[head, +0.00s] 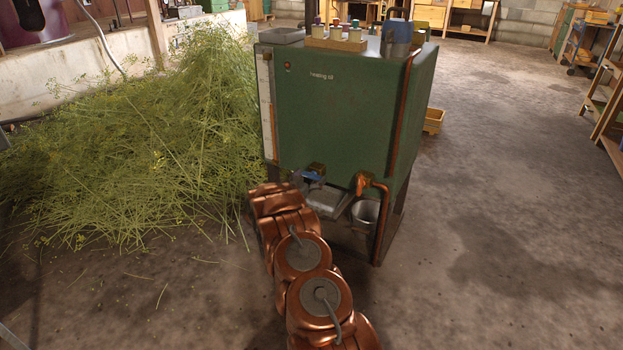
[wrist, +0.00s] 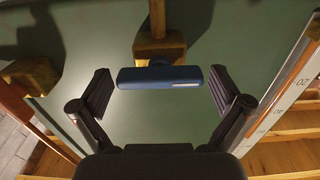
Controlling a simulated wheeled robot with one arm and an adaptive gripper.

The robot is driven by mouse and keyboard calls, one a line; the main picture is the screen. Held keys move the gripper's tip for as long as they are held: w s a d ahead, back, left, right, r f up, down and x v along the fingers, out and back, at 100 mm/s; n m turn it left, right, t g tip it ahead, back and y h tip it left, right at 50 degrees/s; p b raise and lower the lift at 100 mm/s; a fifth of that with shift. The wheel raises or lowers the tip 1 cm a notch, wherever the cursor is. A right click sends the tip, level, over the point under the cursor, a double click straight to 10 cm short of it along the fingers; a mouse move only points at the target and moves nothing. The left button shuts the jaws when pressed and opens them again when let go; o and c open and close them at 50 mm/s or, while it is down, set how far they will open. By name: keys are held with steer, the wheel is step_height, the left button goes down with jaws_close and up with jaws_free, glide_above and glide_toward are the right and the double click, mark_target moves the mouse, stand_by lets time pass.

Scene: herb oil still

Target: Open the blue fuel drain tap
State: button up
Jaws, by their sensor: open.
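The blue fuel drain tap handle (wrist: 165,76) lies crosswise in the wrist view, between the two fingers of my gripper (wrist: 166,92). A brass valve body (wrist: 160,48) sits behind it against the green tank wall. My gripper is open, with a gap between each finger and the ends of the handle. In the head view the blue handle (head: 308,175) shows low on the front of the green heating oil tank (head: 340,115), partly hidden by my gripper (head: 300,180). I cannot tell whether any finger touches it.
A copper pipe with an elbow (head: 362,184) comes out right of the tap, above a metal bucket (head: 366,212). A grey tray (head: 327,200) sits below the tap. A heap of cut herbs (head: 130,150) fills the left. Open floor (head: 490,210) lies right.

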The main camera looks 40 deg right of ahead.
steer(key=shift+d, duration=0.15)
steer(key=c, duration=1)
steer(key=shift+w, duration=0.1)
